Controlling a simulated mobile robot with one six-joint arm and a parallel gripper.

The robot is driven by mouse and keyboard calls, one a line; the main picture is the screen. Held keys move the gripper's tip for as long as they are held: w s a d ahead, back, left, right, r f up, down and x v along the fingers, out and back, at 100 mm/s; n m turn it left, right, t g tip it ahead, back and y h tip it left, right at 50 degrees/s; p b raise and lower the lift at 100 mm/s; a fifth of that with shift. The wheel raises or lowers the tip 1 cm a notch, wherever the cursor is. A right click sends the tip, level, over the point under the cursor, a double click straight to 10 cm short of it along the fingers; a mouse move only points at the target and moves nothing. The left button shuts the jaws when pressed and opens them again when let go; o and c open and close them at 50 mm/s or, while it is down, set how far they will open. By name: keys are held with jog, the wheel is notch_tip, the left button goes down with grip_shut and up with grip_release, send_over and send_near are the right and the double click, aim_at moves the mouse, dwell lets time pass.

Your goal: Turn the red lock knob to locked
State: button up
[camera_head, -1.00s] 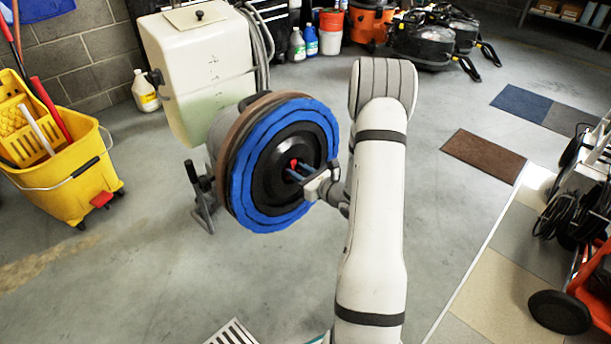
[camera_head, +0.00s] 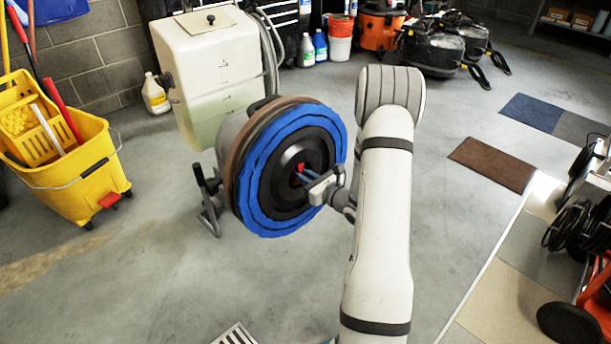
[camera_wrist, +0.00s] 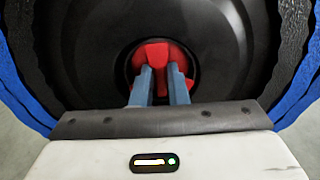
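The red lock knob (camera_wrist: 157,57) sits in the round recess at the middle of the black hub (camera_wrist: 90,40). In the head view the knob (camera_head: 299,168) shows only as a small red spot at the centre of the blue-rimmed pad (camera_head: 259,205). My gripper (camera_wrist: 160,75) reaches into the recess, with its two blue-grey fingers close together on either side of the knob's raised red grip. The fingers look closed on the grip. In the head view my gripper (camera_head: 303,178) points left at the hub. The fingertips' contact is partly hidden.
A white tank (camera_head: 215,70) stands behind the pad machine. A yellow mop bucket (camera_head: 75,170) stands at the left. A brown mat (camera_head: 493,164) lies on the floor at the right, near an orange cart (camera_head: 590,300).

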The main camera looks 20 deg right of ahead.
grip_shut()
jog(key=shift+r+m+p, duration=0.3)
jog(key=shift+m+p, duration=0.6)
jog(key=shift+p, duration=0.15)
jog(key=m+p, duration=0.3)
jog(key=shift+m, duration=0.4)
jog(key=shift+f+m, duration=0.25)
jog(key=shift+m, duration=0.45)
